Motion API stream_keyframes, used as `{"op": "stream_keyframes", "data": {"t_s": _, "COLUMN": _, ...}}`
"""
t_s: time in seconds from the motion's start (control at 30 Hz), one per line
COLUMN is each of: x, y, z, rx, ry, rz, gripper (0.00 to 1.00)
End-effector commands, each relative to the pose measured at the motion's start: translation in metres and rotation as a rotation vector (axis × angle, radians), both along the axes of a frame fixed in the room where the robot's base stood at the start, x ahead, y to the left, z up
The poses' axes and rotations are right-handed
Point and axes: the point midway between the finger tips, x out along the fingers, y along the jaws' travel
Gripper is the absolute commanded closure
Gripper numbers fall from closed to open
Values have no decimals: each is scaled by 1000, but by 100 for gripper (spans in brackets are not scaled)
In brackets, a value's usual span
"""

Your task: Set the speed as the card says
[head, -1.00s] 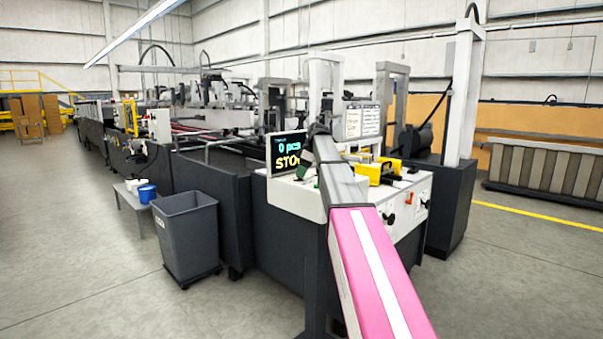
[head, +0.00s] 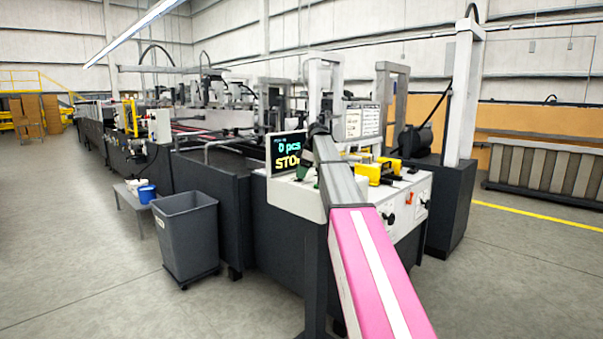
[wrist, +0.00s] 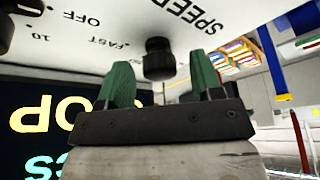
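A black speed knob (wrist: 160,58) sticks out of a white panel (wrist: 75,28) in the wrist view, which shows the panel upside down. "SPEED", "FAST", "OFF" and "10" are printed near it. My gripper (wrist: 162,82) is open, with one green finger on each side of the knob. I cannot tell whether the fingers touch it. In the head view my gripper is at the panel beside the display (head: 287,153), mostly hidden by my arm. The display reads "0 pcs" and "STO", the rest covered. A white card-like board (head: 362,122) stands behind; its text is too small to read.
More black knobs (head: 388,219) and an orange switch (head: 408,198) sit on the machine's front face. Yellow parts (head: 378,168) lie on top to the right of my arm. A grey bin (head: 187,235) stands on the floor at left. Open floor lies at left and right.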

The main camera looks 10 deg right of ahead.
Motion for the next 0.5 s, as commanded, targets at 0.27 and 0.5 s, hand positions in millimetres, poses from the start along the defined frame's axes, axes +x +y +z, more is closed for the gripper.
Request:
{"op": "stream_keyframes", "data": {"t_s": 0.27, "x": 0, "y": -3, "z": 9, "rx": 0, "ry": -2, "rz": -1, "gripper": 40}}
{"op": "stream_keyframes", "data": {"t_s": 0.5, "x": -1, "y": -20, "z": 48, "rx": 0, "ry": -3, "rz": -2, "gripper": 40}}
